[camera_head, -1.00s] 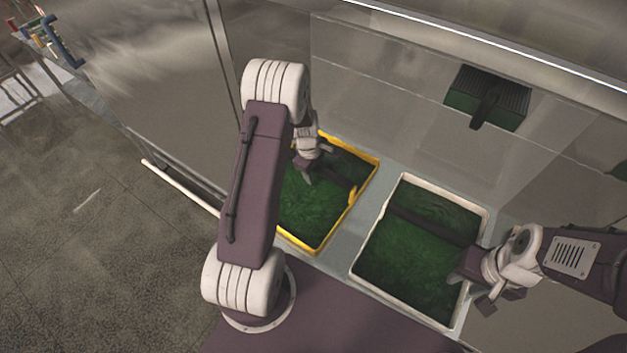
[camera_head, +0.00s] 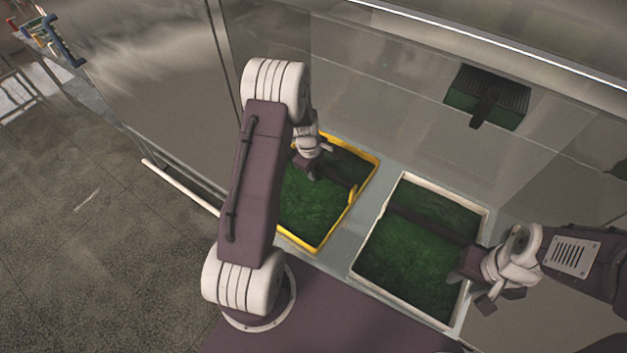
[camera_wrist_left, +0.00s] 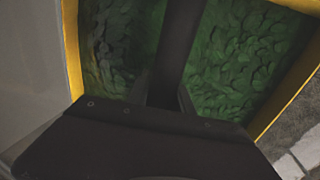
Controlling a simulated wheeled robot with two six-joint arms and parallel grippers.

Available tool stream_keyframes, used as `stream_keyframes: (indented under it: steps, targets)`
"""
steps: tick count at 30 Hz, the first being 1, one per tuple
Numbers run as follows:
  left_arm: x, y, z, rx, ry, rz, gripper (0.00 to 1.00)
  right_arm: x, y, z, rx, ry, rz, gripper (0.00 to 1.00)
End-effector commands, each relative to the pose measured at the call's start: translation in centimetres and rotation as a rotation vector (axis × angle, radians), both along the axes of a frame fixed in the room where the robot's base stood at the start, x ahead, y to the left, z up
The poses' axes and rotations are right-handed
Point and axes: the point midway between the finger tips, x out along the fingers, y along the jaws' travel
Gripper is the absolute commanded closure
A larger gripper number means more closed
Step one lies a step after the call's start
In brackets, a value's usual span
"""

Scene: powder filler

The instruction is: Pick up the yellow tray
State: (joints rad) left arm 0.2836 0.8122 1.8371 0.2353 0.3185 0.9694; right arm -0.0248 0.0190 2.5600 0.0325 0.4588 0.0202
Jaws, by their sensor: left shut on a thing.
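The yellow tray (camera_head: 319,245) sits on the left side of the bench, full of green material, with a dark bar across its middle. My left arm covers its left part in the head view. My left gripper (camera_head: 308,172) is over the tray and shut on the dark bar (camera_head: 335,181), near the bar's left end. In the left wrist view, the bar (camera_wrist_left: 178,50) runs up from between my left fingers (camera_wrist_left: 165,92), with the yellow rim (camera_wrist_left: 72,45) on both sides. My right gripper (camera_head: 472,270) is at the white tray's right edge; its jaw opening is unclear.
A white-rimmed tray (camera_head: 364,242) of green material, also with a dark bar, stands right of the yellow tray with a narrow bench strip between. A dark slotted box (camera_head: 488,97) is on the back wall. Metal panels enclose the bench behind.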

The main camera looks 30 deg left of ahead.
Motion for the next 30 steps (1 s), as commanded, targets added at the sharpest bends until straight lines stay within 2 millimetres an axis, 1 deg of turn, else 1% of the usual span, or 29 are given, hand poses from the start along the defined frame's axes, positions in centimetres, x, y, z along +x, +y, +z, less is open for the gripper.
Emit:
stream_keyframes:
  steps: [24,27,29,30]
  targets:
    - [0.2,0.1,0.2,0.001,-0.005,0.000,1.00,0.0,0.0,0.0,0.000,0.000,0.000,0.64]
    - [0.2,0.1,0.9,0.002,-0.006,-0.001,1.00,0.0,0.0,-0.1,0.000,0.000,0.000,0.64]
    - [0.3,0.1,1.9,0.002,-0.009,0.000,1.00,0.0,0.0,-0.2,0.000,0.000,0.000,0.64]
    - [0.3,0.1,2.8,0.003,-0.010,0.000,1.00,0.0,0.0,-0.3,0.000,0.000,0.000,0.64]
